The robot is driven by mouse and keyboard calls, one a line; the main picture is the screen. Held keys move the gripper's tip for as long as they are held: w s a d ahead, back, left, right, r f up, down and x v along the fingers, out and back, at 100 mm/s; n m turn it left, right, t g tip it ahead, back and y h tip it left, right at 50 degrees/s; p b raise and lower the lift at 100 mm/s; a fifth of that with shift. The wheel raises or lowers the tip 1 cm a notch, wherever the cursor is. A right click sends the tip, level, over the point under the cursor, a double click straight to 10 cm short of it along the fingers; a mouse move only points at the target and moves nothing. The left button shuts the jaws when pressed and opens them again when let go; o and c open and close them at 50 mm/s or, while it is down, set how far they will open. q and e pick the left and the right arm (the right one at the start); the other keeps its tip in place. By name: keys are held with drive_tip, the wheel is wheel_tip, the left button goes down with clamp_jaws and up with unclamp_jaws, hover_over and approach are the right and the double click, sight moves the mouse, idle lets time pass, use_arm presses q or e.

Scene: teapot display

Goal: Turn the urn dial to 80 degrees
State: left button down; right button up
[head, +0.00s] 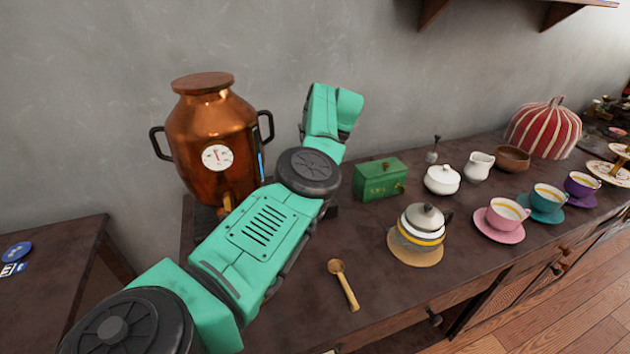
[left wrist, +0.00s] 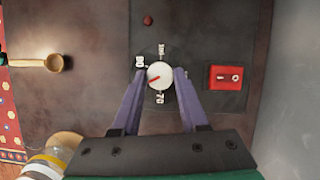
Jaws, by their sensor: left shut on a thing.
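The copper urn (head: 205,135) stands upright at the left of the counter, with a round white gauge (head: 217,157) on its front. In the left wrist view, the white dial (left wrist: 164,70) sits on a dark base with number marks around it; the 80 mark is at its left and the 70 mark below it. The dial's red pointer line slants to the lower left, between these two marks. My left gripper (left wrist: 160,74) is shut on the dial, a finger on each side. In the head view my left arm hides the dial and the fingers. My right gripper is not in view.
A red switch (left wrist: 226,77) and a small red lamp (left wrist: 148,20) are on the same base. A wooden scoop (head: 344,284), a small teapot (head: 424,218), a green tea box (head: 380,179) and several cups stand to the right. The front counter near the scoop is clear.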

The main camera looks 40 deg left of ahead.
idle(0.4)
use_arm(q)
drive_tip(key=shift+c, duration=2.2)
unclamp_jaws()
